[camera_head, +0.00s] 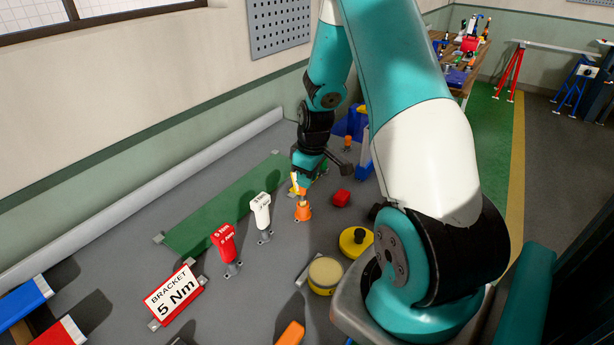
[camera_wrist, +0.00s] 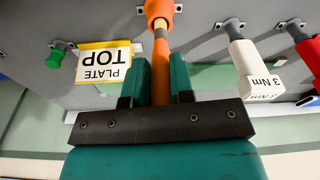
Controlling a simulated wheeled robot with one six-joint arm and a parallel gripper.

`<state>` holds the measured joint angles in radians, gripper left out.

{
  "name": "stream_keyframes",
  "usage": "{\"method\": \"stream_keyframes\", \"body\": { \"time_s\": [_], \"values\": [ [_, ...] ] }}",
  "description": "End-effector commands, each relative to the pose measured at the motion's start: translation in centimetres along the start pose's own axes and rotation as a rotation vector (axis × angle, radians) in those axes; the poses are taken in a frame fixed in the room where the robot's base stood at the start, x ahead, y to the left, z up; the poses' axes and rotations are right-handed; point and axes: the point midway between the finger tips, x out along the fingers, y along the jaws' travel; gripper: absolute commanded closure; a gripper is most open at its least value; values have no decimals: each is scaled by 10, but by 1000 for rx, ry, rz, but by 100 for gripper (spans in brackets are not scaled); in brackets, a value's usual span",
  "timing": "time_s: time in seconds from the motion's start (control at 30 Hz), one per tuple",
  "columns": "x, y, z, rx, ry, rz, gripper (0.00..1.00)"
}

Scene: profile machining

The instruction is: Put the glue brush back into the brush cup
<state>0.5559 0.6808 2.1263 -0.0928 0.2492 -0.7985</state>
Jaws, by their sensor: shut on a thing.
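The glue brush (camera_wrist: 161,68) has an orange handle with a paler band towards its lower end. My gripper (camera_wrist: 161,75) is shut on the handle, a teal finger on each side. The orange brush cup (camera_wrist: 160,9) is at the top of the wrist view, in line with the brush. In the head view the cup (camera_head: 303,212) stands on the grey bench just below my gripper (camera_head: 298,184), and the brush is upright over it. The brush's lower end meets or overlaps the cup's mouth; the bristles are hidden, so I cannot tell how deep they are.
A white torque driver (camera_head: 261,212) and a red one (camera_head: 225,243) stand left of the cup. A PLATE TOP sign (camera_wrist: 104,64) is beside the brush.

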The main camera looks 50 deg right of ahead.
Motion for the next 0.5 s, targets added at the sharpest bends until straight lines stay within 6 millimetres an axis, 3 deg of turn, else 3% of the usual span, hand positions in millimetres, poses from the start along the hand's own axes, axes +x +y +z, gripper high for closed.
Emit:
{"method": "stream_keyframes", "body": {
  "time_s": [0.5],
  "values": [
    [14,0,2,0,0,0,100]
  ]
}}
